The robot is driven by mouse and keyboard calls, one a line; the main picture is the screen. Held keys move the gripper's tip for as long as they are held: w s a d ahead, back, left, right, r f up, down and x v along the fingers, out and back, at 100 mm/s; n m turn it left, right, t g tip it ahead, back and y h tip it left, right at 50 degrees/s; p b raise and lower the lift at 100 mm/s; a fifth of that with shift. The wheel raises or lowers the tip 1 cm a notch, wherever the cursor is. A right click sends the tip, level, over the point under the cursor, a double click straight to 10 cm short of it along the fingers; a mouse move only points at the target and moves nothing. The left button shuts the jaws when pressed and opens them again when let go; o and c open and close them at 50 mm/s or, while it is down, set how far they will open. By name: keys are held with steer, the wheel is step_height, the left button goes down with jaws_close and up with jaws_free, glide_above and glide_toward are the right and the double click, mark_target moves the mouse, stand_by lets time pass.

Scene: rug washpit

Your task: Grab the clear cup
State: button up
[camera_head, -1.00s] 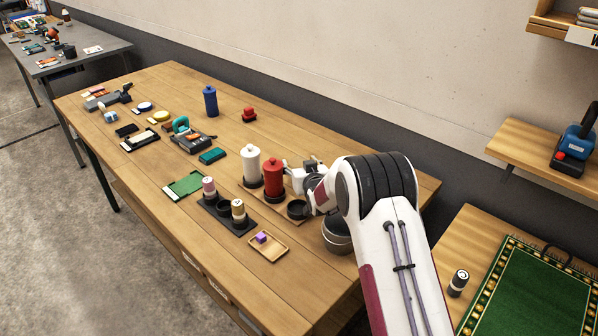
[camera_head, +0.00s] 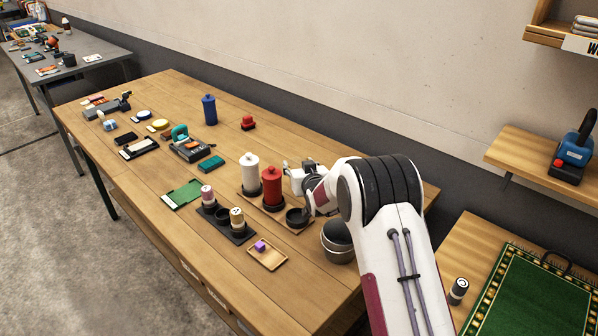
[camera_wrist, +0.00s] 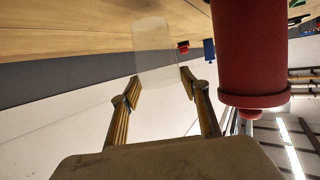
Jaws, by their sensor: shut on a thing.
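The clear cup (camera_wrist: 155,50) shows as a pale, see-through shape between my fingertips in the wrist view. My gripper (camera_wrist: 160,79) is shut on it, with one finger on each side. In the head view my gripper (camera_head: 291,178) is just right of and behind the red bottle (camera_head: 272,186), above the wooden table (camera_head: 140,200). The cup is too faint and covered to make out there. The red bottle also stands large and close to the right of the cup in the wrist view (camera_wrist: 248,55).
A white bottle (camera_head: 250,172) stands left of the red one. A black round dish (camera_head: 297,217) and a grey pot (camera_head: 338,240) sit below my wrist. A dark tray with spools (camera_head: 225,225) and a small wooden tray (camera_head: 267,262) lie in front. The table's back right is fairly clear.

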step_height(320, 180, up, 7)
steer(key=shift+r, duration=0.2)
